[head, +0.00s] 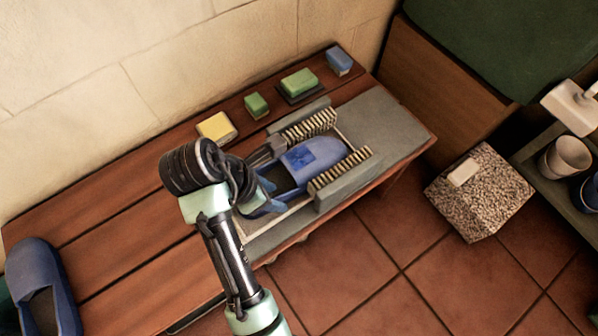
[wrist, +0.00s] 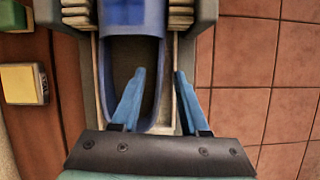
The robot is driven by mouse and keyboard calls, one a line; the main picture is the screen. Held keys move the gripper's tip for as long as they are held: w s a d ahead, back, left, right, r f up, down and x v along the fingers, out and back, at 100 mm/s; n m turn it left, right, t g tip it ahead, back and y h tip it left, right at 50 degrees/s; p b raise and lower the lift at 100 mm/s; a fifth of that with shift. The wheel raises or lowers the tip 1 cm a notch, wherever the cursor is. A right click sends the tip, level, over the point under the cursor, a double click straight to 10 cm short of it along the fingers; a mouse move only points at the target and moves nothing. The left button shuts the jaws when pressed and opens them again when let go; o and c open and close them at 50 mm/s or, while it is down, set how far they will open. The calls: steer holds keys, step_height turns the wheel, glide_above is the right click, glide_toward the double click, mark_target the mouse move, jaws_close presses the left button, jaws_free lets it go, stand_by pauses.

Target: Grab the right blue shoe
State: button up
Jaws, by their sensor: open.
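The right blue shoe (head: 318,155) lies between two brush blocks on the bench, toe pointing up and right in the head view. In the wrist view, its blue upper (wrist: 127,12) is at the top and its dark opening faces me. My gripper (wrist: 160,71) is open at the heel end, and it also shows in the head view (head: 268,190). In the wrist view, the left finger overlaps the shoe's opening and the right finger is outside its right side wall, which runs between them. Contact cannot be told. Another blue shoe (head: 42,285) lies at the bench's left end.
The brush blocks (head: 340,180) flank the shoe closely. A yellow sponge (head: 216,128), green blocks (head: 257,105) and a blue block (head: 339,61) line the back of the wooden bench (head: 120,215). A speckled box (head: 480,195) stands on the tiled floor, right.

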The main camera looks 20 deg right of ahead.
steer(key=shift+d+f, duration=0.25)
steer(key=shift+f, duration=0.4)
steer(key=shift+r, duration=0.1)
jaws_close()
stand_by(0.9)
